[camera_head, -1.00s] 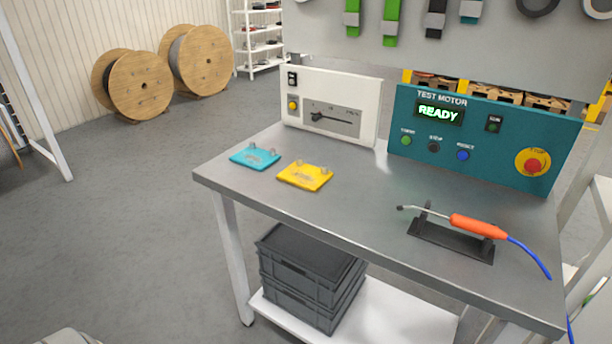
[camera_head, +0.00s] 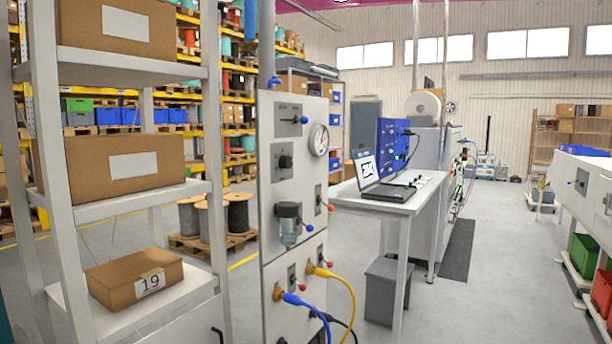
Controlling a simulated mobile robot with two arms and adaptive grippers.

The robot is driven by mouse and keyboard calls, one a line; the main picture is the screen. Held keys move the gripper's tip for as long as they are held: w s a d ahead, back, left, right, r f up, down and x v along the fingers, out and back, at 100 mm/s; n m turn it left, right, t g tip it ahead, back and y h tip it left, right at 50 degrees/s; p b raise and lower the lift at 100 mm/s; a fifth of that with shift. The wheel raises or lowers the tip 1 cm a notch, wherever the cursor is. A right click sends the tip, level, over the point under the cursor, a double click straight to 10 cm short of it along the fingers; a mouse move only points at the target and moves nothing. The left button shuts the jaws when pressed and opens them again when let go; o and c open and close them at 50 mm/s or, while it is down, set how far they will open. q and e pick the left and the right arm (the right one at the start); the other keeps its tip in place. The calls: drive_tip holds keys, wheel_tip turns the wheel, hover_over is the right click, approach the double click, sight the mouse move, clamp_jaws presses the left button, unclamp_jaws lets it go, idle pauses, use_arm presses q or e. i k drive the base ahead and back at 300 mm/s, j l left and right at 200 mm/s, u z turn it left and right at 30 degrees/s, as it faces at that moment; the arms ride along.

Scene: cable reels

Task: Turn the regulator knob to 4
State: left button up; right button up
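A pale upright panel (camera_head: 268,200) stands near the middle of the head view. A black knob (camera_head: 285,161) on a square plate sits on its upper front face; it looks like the regulator knob. Its scale and setting are too small to read. A round white gauge (camera_head: 319,140) is on the panel's edge to the right of the knob; its needle cannot be read. Below the knob is a filter with a clear bowl (camera_head: 288,232). Neither of my grippers is in view.
Yellow (camera_head: 345,283) and blue (camera_head: 310,306) hoses leave the panel's lower part. A white shelf with cartons (camera_head: 124,175) stands close on the left. A table with a laptop (camera_head: 385,185) is behind the panel on the right. Open floor (camera_head: 500,270) lies further right.

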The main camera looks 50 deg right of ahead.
sight(285, 162)
drive_tip(key=z, duration=1.7)
